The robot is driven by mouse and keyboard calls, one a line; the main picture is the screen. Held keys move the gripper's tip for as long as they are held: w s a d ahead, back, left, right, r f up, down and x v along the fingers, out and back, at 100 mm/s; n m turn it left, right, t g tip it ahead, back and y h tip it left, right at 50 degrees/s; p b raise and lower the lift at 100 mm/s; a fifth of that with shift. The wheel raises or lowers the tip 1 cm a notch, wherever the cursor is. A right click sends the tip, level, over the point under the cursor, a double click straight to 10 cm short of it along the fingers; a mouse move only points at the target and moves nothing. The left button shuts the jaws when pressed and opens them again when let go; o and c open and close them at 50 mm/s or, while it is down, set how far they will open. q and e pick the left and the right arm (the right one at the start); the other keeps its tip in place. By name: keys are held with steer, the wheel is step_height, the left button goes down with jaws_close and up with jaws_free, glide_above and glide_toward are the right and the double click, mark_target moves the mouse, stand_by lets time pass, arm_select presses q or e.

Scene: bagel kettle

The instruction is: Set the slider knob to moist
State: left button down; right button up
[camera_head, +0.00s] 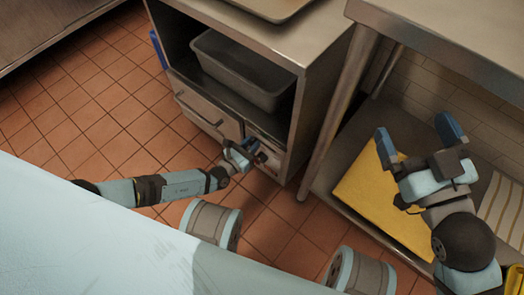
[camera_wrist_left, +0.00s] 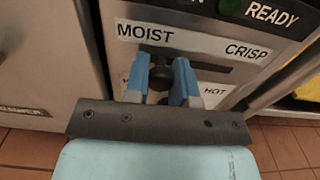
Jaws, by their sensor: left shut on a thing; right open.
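The dark slider knob (camera_wrist_left: 160,76) shows in the left wrist view between the two blue fingers of my left gripper (camera_wrist_left: 168,82), which is shut on it. The knob sits at the left end of its dark slot, just below the MOIST label (camera_wrist_left: 145,33). The slot runs right toward the CRISP label (camera_wrist_left: 246,50). In the head view my left gripper (camera_head: 248,148) is at the front panel (camera_head: 267,142) of the steel cabinet; the knob is not clear there. My right gripper (camera_head: 417,138) is open and empty above the lower shelf on the right.
The cabinet holds a grey metal bin (camera_head: 240,70) in its open upper bay, with drawer fronts (camera_head: 205,110) below. A steel table (camera_head: 450,40) stands to the right. A yellow board (camera_head: 375,190) lies on its lower shelf. The tiled floor at left is clear.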

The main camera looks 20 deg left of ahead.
arm_select(q)
steer(key=shift+w+a, duration=0.25)
steer(key=shift+a, duration=0.1)
steer(key=c, duration=0.9)
jaws_free()
steer(key=shift+s, duration=0.1)
steer(key=shift+s, duration=0.2)
steer(key=p+v, duration=0.3)
steer(key=v, duration=1)
steer(key=shift+s+a+p, duration=0.1)
steer(key=shift+s+p, duration=0.05)
steer(key=shift+p, duration=0.25)
arm_select(e)
steer(key=m, duration=0.1)
steer(key=s+a+m+g, duration=0.1)
steer(key=shift+s+f+m+h, duration=0.25)
steer(key=shift+m+h, duration=0.15)
